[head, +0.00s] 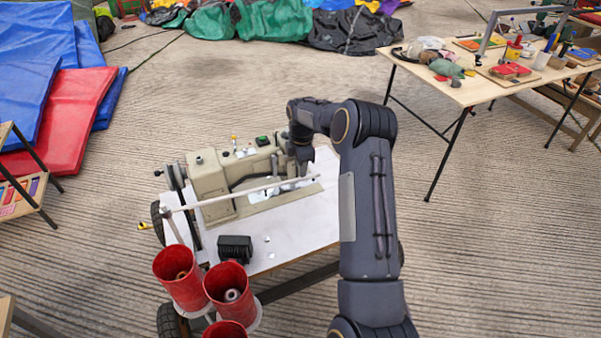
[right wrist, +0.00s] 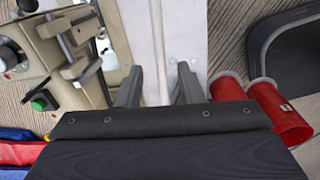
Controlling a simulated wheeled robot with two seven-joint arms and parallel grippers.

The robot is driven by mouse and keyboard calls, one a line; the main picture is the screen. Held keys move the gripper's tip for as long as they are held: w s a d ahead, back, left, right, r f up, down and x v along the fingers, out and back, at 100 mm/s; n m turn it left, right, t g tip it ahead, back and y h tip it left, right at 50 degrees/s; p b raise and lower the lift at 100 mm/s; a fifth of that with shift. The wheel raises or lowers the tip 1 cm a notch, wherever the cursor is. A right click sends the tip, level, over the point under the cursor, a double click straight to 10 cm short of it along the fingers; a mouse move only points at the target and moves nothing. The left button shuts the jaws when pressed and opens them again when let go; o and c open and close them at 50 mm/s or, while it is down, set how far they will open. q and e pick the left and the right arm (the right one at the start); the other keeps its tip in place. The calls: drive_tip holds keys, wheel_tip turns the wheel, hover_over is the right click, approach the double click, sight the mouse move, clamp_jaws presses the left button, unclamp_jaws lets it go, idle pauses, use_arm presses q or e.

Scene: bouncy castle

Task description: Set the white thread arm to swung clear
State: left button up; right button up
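The white thread arm (head: 240,193) is a thin rod in the head view. It runs from a post at the left edge of the sewing machine table across the front of the beige sewing machine (head: 212,178), towards the right. My right gripper (head: 303,168) points down near the rod's right end. In the right wrist view, the two fingers of my right gripper (right wrist: 159,80) are apart, with the white thread arm (right wrist: 160,45) running between them and a gap showing on each side. The rod's near part is hidden behind the gripper body. My left gripper is not in view.
Red cups (head: 229,288) with spools stand at the table's front left. A black box (head: 235,248) sits on the white table top (head: 300,232). A wooden table (head: 480,90) with tools stands at the back right. Red and blue mats (head: 65,115) lie at the left.

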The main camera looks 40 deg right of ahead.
drive_tip(key=shift+s+r, duration=0.1)
drive_tip(key=shift+r, duration=1.65)
drive_tip(key=s+a+r+m+t+y+p, duration=0.1)
drive_tip(key=s+a+r+m, duration=0.2)
drive_tip(key=s+a+r, duration=0.45)
drive_tip(key=s+a+r+m+t+p, duration=0.15)
drive_tip(key=s+a+r+m, duration=0.3)
drive_tip(key=r, duration=0.65)
drive_tip(key=s+a+m+t+y+p, duration=0.1)
drive_tip(key=s+a+m, duration=0.3)
drive_tip(key=s+a, duration=0.3)
drive_tip(key=s+a+m+t+y+p, duration=0.1)
drive_tip(key=s+a+m, duration=0.3)
drive_tip(key=s, duration=1)
drive_tip(key=a+y, duration=0.1)
drive_tip(key=a, duration=0.2)
drive_tip(key=shift+s+a, duration=0.2)
